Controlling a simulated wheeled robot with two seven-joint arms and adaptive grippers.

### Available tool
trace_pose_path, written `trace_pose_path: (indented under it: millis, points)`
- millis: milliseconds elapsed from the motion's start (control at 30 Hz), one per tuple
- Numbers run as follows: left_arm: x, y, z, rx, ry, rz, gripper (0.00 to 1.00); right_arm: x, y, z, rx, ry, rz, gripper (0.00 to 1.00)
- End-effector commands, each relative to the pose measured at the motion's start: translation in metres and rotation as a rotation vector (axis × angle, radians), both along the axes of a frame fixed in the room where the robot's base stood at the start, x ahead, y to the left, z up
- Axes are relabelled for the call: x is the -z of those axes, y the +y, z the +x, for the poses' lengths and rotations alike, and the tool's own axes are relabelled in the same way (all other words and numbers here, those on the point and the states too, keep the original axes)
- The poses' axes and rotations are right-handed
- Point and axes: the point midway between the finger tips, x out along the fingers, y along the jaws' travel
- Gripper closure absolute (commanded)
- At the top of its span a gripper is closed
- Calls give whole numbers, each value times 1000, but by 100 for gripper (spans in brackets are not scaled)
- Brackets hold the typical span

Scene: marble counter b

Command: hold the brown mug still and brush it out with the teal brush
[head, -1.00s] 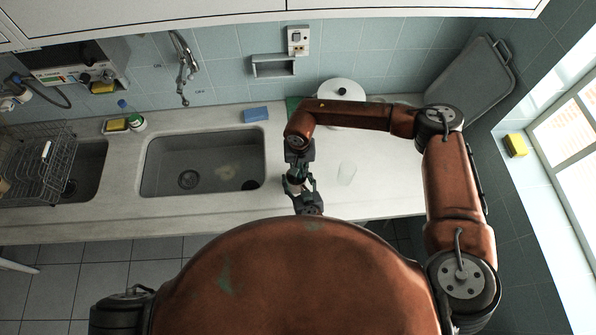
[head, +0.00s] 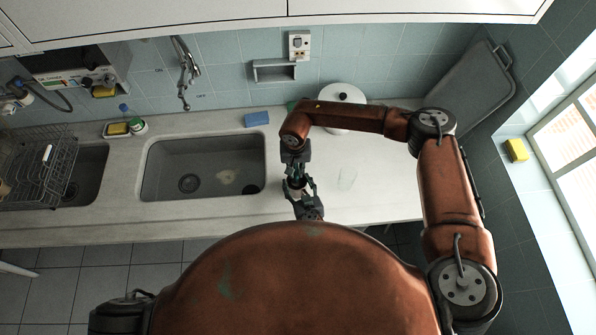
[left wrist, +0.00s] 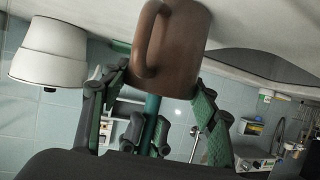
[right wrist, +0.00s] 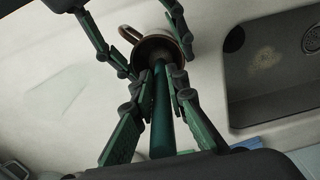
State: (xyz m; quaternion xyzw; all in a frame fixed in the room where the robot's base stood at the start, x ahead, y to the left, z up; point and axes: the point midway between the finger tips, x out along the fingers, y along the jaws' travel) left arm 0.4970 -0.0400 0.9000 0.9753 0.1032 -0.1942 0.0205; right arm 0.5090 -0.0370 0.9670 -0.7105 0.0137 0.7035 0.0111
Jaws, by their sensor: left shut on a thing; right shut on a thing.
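The brown mug (right wrist: 155,48) is between the fingers of my left gripper (head: 304,192), which is shut on it just above the counter near the front edge. Its brown side and handle fill the top of the left wrist view (left wrist: 175,50), which is upside down. My right gripper (right wrist: 160,105) is shut on the teal brush (right wrist: 162,120). The brush points down into the mug's mouth, and its head is mostly hidden inside. The brush handle also shows beyond the mug in the left wrist view (left wrist: 152,112). In the head view the mug is small and partly covered by the grippers.
A white round container (head: 343,94) stands at the back. The counter to the right is mostly clear.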

Motion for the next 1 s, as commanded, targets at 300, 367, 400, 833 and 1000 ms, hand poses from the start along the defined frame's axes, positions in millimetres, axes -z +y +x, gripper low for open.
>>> trace_pose_path:
  millis: [300, 367, 400, 833, 1000]
  points:
    - [0, 0, 0, 0, 0, 0, 78, -2, 8, -4, -1, 0, 0, 100]
    - [0, 0, 0, 0, 0, 0, 78, -1, 8, -5, -1, 0, 0, 100]
    - [0, 0, 0, 0, 0, 0, 78, -1, 9, -6, -2, 0, 0, 100]
    - [0, 0, 0, 0, 0, 0, 78, 1, 9, -17, -1, 0, 0, 100]
    - [0, 0, 0, 0, 0, 0, 78, 2, 7, -22, -1, 1, -1, 100]
